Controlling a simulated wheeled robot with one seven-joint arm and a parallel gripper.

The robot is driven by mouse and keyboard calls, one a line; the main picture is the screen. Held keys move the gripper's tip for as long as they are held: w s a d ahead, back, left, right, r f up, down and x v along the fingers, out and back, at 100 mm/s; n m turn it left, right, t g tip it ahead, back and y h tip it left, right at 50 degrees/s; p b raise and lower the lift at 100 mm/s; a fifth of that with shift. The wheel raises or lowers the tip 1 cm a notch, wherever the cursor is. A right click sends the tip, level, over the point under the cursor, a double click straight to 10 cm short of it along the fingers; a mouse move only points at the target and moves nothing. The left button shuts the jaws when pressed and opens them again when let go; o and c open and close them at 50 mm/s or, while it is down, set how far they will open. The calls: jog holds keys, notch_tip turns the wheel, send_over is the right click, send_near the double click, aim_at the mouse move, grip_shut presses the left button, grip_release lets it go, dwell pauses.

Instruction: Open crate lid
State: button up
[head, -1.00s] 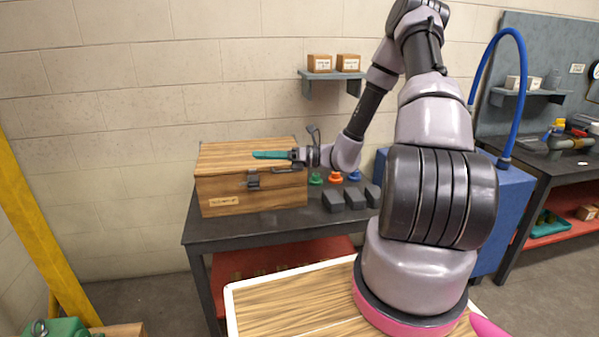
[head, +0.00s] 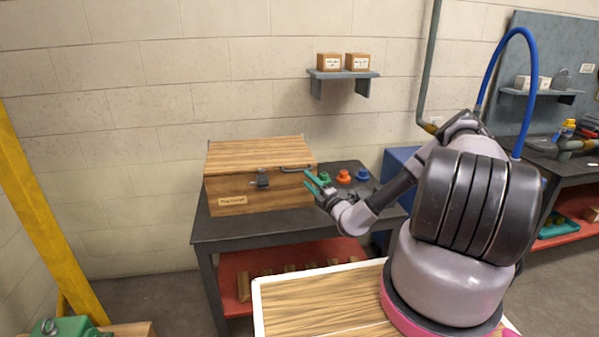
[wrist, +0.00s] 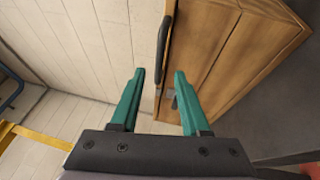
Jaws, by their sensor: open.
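The wooden crate (head: 232,192) stands on the dark table, its lid (head: 255,150) down. A metal latch (head: 262,181) is on its front, and a dark bar handle (head: 298,169) sticks out at the lid's front edge, right of the latch. My gripper (head: 309,181) is open at the crate's front right, close to the handle, with teal fingers. In the wrist view, the handle (wrist: 163,50) appears between the lines of the two open fingers (wrist: 159,73), and the crate (wrist: 225,45) fills the right. I cannot tell whether a finger touches the handle.
Green, orange (head: 344,177) and blue knob-like parts sit on the table (head: 240,226) right of the crate. A wall shelf (head: 343,74) with two small boxes hangs above. A yellow post (head: 35,210) stands at the left. The wall above the crate is clear.

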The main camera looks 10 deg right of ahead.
aim_at(298, 170)
jog(key=x, duration=0.7)
jog(key=shift+w, duration=0.1)
grip_shut()
dwell(1.2)
